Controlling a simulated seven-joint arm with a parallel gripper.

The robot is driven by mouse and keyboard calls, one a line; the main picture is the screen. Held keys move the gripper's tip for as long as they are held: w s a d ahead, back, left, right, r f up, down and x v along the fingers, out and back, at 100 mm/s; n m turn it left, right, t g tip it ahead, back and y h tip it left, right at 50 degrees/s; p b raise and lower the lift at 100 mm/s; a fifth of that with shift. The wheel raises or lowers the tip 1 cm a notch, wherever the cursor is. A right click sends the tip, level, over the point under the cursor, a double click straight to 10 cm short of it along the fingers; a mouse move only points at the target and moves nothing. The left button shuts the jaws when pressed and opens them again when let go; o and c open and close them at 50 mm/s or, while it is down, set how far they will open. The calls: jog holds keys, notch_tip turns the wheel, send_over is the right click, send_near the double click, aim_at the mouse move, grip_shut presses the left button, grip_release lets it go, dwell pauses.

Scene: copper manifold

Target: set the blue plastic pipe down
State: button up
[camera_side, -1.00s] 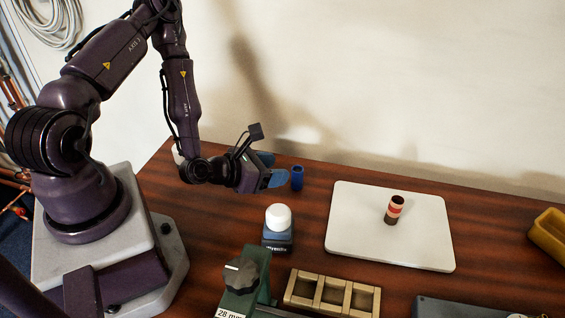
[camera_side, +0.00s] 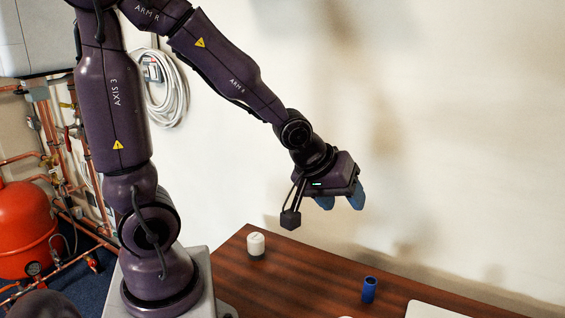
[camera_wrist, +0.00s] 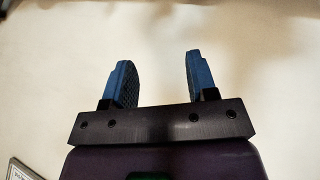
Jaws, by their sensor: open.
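The blue plastic pipe (camera_side: 369,290) stands upright on the brown wooden table, in the lower right of the side view, with its open end up. My gripper (camera_side: 340,203) is raised well above the table, up and to the left of the pipe in the side view, and clear of it. In the wrist view my gripper (camera_wrist: 158,80) shows its two blue fingers spread apart with nothing between them. The pipe is not in the wrist view.
A white-topped container (camera_side: 256,245) stands at the table's back left. The corner of a white board (camera_side: 440,310) shows right of the pipe. The bare wooden table (camera_side: 310,275) is clear between container and pipe. A pale wall (camera_side: 470,130) rises behind.

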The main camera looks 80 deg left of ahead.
jog(key=s+d+r+m+g+h, duration=0.1)
jog(key=s+d+r+m, duration=0.3)
jog(key=s+r+m, duration=0.5)
jog(key=s, duration=0.2)
jog(key=shift+s+r, duration=0.35)
jog(key=shift+s, duration=0.05)
